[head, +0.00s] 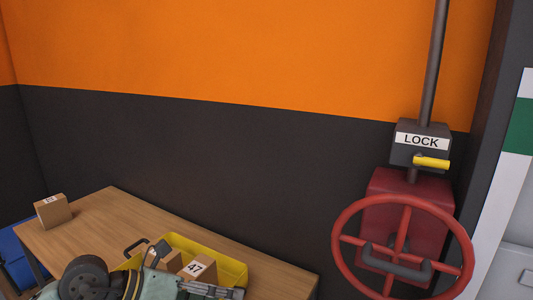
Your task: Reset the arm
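My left arm comes in at the bottom left, bent low in front of the wooden table. My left gripper (222,292) shows as grey metal parts at the bottom edge, in front of the yellow crate (232,270). Its fingers are partly cut off by the frame, so I cannot tell whether it is open or shut. I see nothing clearly held in it. My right arm and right gripper are out of view.
The wooden table (105,222) carries a small cardboard box (53,211) at its left end. The crate holds boxes, one marked 47 (197,268). At right stand a red handwheel (343,222) and a LOCK box (420,141) with a yellow lever (431,162). A blue bin (12,252) sits far left.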

